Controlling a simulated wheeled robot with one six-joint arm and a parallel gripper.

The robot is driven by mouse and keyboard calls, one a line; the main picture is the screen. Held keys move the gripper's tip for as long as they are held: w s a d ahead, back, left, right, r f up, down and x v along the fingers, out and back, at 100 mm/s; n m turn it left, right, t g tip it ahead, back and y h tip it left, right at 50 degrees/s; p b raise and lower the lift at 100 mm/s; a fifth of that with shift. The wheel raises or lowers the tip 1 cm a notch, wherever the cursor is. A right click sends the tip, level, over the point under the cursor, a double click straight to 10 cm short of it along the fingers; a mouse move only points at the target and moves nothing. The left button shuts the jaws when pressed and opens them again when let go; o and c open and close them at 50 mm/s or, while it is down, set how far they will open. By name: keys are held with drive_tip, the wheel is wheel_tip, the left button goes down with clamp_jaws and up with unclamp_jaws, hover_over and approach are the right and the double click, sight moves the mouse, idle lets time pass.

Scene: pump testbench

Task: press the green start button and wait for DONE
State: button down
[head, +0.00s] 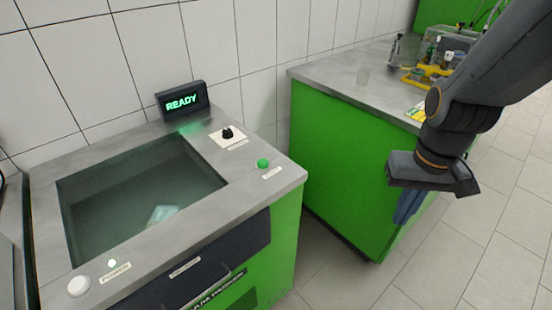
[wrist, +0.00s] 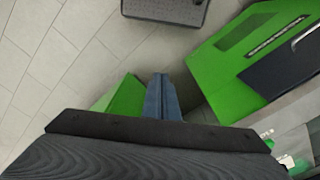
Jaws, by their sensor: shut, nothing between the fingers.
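The green start button (head: 263,163) sits on the right part of the testbench's steel top, with a small label beside it. The display (head: 181,101) at the back of the bench reads READY in green letters. My gripper (head: 408,205) hangs at the right of the head view, well to the right of the button and apart from it, in front of the second green cabinet. Its blue fingers point down and are together, with nothing held. In the wrist view the fingers (wrist: 163,98) also show closed, above the floor. The button is not clearly seen in the wrist view.
A floor gap separates both.

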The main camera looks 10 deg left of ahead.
drive_tip(key=w+a+r+n+t+p, duration=0.35)
drive_tip(key=w+n+p, duration=0.25)
drive_tip(key=w, duration=0.4)
wheel_tip(320, 180, up, 6)
drive_tip(key=n+y+p, duration=0.8)
drive_tip(key=n+p, duration=0.2)
drive_tip(key=n, duration=0.5)
hover_over(267, 164)
drive_tip(key=shift+f+t, duration=0.2)
drive_tip(key=shift+t, duration=0.05)
drive_tip(key=shift+f, duration=0.1)
wheel_tip(267, 164, down, 9)
drive_tip(key=b, duration=0.8)
